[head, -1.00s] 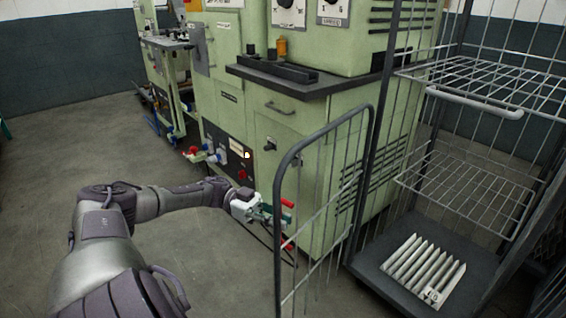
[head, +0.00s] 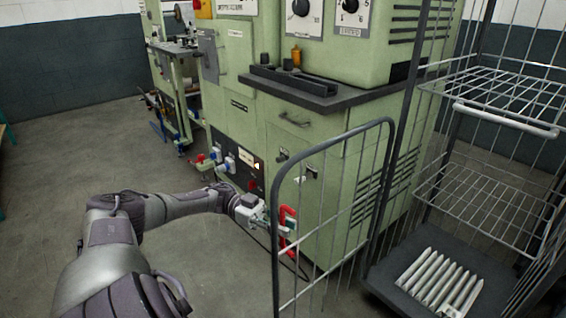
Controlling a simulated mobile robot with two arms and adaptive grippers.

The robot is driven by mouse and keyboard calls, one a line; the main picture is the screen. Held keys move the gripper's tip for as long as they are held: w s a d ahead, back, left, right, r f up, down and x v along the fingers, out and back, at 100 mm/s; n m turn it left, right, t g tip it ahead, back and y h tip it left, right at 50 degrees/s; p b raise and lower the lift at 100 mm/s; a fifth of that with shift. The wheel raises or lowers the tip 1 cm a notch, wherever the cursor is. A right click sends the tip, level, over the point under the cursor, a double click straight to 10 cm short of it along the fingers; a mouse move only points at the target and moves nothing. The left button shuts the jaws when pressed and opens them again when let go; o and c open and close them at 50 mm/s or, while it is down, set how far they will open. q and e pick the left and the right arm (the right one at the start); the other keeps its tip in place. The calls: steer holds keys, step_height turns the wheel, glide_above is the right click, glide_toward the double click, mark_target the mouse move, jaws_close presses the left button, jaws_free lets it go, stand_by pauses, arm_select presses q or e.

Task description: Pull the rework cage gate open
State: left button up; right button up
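The rework cage gate (head: 331,146) is a grey tubular frame with thin upright wires, standing at an angle in front of the cage's left side. Its rounded free edge is toward the left, and its far edge is by the cage post. My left gripper (head: 287,226), with red fingertips, is at the gate's free edge, about mid-height. The fingertips overlap the edge bar and nearby wires in the picture; whether they are closed on the bar is unclear. My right gripper is out of view.
The wire cage (head: 499,124) has wire shelves and a dark base holding white pleated filters (head: 440,281). A green machine (head: 262,135) with a dark ledge (head: 318,96) stands close behind the gate. Bare floor (head: 80,170) lies open at the left.

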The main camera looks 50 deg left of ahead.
arm_select(q)
steer(key=shift+o, duration=0.9)
steer(key=v, duration=0.7)
steer(key=shift+a, duration=0.25)
